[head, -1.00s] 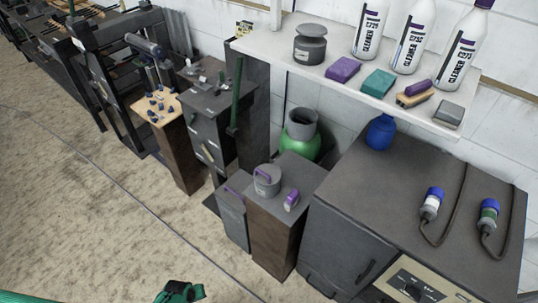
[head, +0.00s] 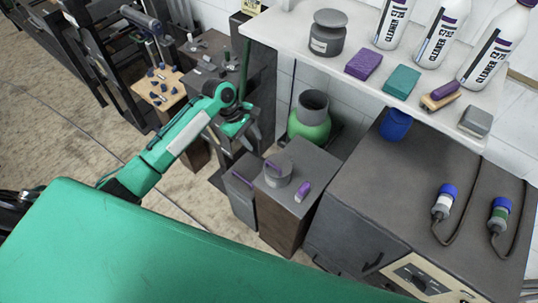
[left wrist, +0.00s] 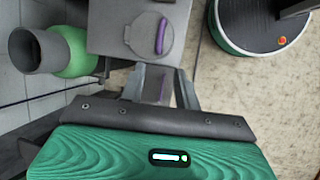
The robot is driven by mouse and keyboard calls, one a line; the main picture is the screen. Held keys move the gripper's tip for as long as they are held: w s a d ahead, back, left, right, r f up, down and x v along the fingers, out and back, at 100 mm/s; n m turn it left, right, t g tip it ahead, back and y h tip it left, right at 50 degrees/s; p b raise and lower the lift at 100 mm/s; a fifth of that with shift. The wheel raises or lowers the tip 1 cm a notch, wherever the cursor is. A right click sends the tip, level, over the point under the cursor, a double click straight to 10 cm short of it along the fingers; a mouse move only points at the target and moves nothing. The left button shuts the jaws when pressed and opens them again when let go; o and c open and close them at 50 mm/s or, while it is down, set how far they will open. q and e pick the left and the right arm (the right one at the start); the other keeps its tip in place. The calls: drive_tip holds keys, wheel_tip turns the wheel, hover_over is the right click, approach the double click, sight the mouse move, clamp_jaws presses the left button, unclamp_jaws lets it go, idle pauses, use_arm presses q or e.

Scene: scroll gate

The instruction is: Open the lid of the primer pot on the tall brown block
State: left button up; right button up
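The tall brown block (head: 283,221) has a dark grey top and stands left of the grey cabinet. The primer pot (head: 278,175) sits on it, a short grey cylinder whose round lid has a purple handle; the lid looks shut. In the left wrist view the pot (left wrist: 142,35) is ahead of the fingers, with its purple handle to the right. My left gripper (head: 247,136) is above and to the left of the pot, apart from it. Its fingers (left wrist: 160,90) are spread with nothing held. My right gripper is not in view.
A small purple-topped object (head: 302,191) stands beside the pot. A lower grey box (head: 240,195) with a purple handle adjoins the block. A green vessel with a grey neck (head: 311,115) stands behind. The shelf (head: 290,30) holds bottles and sponges.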

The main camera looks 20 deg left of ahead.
sight(269, 162)
use_arm(q)
drive_tip(key=p+x, duration=0.2)
drive_tip(key=x, duration=0.8)
drive_tip(key=shift+w+d+f, duration=0.1)
drive_tip(key=shift+d+f, duration=0.1)
drive_tip(key=shift+f, duration=0.4)
drive_tip(key=shift+c, duration=0.4)
clamp_jaws()
